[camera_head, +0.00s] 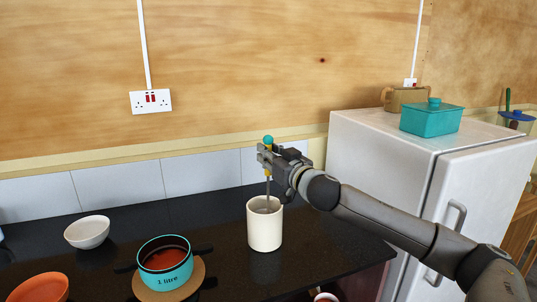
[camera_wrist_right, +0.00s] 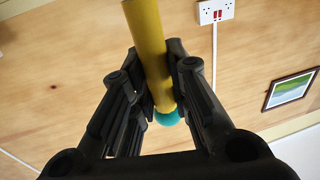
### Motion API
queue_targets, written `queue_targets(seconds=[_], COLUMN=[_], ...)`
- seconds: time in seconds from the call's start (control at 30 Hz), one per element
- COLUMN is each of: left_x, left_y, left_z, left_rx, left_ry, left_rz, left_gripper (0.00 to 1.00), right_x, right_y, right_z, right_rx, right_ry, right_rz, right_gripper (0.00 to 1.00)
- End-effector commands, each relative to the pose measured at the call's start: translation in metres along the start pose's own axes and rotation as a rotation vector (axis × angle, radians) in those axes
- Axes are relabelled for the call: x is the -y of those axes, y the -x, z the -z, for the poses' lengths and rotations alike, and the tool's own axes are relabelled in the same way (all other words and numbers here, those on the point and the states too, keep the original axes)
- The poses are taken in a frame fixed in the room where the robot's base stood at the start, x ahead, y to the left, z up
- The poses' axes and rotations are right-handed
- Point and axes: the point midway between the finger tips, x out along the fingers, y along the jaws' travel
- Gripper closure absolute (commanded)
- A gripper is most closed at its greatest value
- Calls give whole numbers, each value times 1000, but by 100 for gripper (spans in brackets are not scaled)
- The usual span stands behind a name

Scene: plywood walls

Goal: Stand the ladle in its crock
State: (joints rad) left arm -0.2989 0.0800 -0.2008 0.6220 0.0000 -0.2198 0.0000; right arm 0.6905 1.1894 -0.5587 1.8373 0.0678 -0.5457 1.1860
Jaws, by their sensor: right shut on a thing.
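The ladle (camera_head: 268,187) is upright, with a grey shaft, a yellow grip and a teal ball at its top end. The cream crock (camera_head: 264,228) stands on the dark counter, and the ladle's lower end goes down inside its mouth. The bowl of the ladle is hidden by the crock wall. My right gripper (camera_head: 267,158) is shut on the yellow grip above the crock. In the right wrist view the yellow handle (camera_wrist_right: 148,45) lies between both fingers (camera_wrist_right: 160,95), with the teal ball beyond them. My left gripper is not in view.
A teal pot (camera_head: 166,270) with red contents sits on a round wooden mat, left of the crock. A white bowl (camera_head: 88,231) and an orange bowl (camera_head: 40,288) are further left. A white fridge (camera_head: 385,160) stands at right, with a teal lidded box (camera_head: 431,121) on top.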

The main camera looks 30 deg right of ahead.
Motion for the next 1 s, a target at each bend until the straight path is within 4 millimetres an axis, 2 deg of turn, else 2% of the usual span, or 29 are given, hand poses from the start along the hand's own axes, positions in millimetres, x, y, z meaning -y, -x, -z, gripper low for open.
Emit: queue_targets(seconds=[0.1, 0.4, 0.43, 0.6, 1.0], left_x=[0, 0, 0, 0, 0], left_y=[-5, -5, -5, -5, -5], left_z=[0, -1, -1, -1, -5], left_rx=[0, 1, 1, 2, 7], left_ry=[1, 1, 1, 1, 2], left_rz=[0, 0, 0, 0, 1], left_gripper=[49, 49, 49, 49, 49], right_x=[0, 0, 0, 0, 0], right_y=[0, 0, 0, 0, 3], right_z=[-5, -5, -5, -5, -6], right_rx=[-1, -1, -1, -1, 1], right_ry=[0, -1, -1, -1, 0], right_rz=[0, 0, 0, 0, 0], right_gripper=[100, 100, 79, 58, 58])
